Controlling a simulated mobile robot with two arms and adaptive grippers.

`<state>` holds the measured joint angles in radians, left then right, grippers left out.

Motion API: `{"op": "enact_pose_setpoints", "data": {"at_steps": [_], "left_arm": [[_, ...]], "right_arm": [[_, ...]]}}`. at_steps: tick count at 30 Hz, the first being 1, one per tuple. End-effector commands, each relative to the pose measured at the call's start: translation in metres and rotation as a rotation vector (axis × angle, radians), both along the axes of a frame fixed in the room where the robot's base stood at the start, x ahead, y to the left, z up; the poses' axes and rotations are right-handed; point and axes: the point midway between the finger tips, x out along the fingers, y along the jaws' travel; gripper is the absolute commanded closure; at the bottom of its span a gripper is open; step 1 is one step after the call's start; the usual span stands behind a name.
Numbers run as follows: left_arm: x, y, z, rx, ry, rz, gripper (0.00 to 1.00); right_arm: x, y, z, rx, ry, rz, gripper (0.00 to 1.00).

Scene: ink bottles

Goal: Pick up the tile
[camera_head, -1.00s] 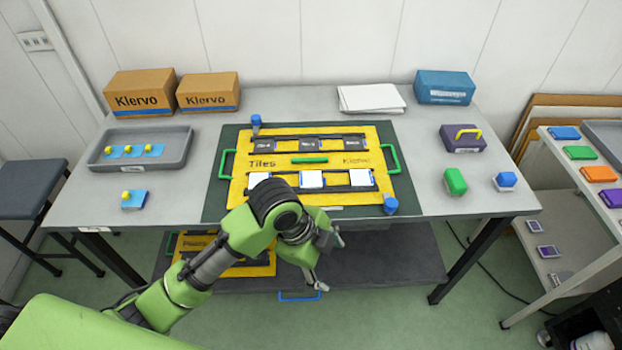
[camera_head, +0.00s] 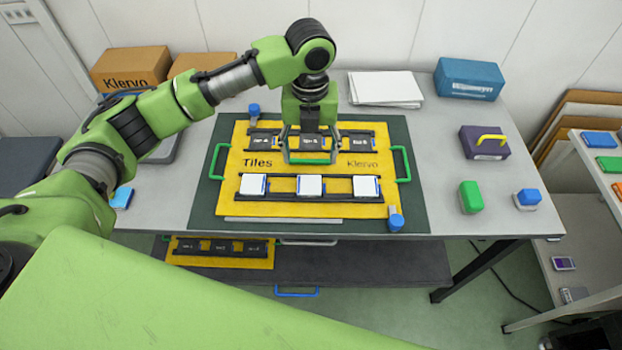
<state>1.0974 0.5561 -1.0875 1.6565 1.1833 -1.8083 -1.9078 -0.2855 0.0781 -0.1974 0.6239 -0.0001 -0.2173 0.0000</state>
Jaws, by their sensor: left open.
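A yellow board (camera_head: 235,166) marked "Tiles" lies on the dark green mat (camera_head: 408,213) on the table. White tiles sit in its front rack: a left one (camera_head: 253,185), a middle one (camera_head: 310,186) and a right one (camera_head: 366,187). Its back rack holds dark labelled pieces, a left one (camera_head: 264,141) and a right one (camera_head: 357,142); the one between is partly hidden by my gripper. My left gripper (camera_head: 308,157) points down, open, over the middle of the board, behind the middle white tile. I see nothing held in it. My right gripper is not in view.
A blue-topped bottle (camera_head: 396,221) stands at the board's front right corner, another blue one (camera_head: 253,109) at its back left. Green (camera_head: 470,197) and blue (camera_head: 527,199) items and a purple box (camera_head: 484,142) stand at right. My left arm hides much of the table's left side.

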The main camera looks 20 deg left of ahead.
Motion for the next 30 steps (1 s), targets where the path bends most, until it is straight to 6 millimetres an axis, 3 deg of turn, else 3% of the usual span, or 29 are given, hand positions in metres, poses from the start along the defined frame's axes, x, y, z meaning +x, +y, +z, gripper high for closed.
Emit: {"op": "enact_pose_setpoints", "data": {"at_steps": [3, 6, 9, 15, 17, 24, 30], "left_arm": [[-0.001, 0.001, -0.024, 0.001, 0.004, 0.002, 0.39], [0.000, 0.000, -0.039, -0.001, 0.002, 0.003, 0.39], [0.000, 0.000, -0.048, 0.000, 0.000, 0.003, 0.39], [-0.001, 0.001, -0.063, 0.000, 0.003, 0.002, 0.39], [-0.002, 0.002, -0.072, 0.000, 0.002, 0.003, 0.39], [-0.002, 0.002, -0.102, 0.000, -0.001, 0.002, 0.39], [-0.001, 0.002, -0.105, 0.000, -0.002, 0.001, 0.39]], "right_arm": [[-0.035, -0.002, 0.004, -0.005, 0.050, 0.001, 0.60], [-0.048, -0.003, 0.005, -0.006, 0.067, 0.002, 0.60], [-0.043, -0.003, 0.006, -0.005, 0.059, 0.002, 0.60], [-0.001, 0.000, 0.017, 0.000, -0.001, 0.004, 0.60], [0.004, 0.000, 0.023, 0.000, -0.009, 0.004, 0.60], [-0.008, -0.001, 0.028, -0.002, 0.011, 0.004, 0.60], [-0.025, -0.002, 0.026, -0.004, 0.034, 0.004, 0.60]]}}
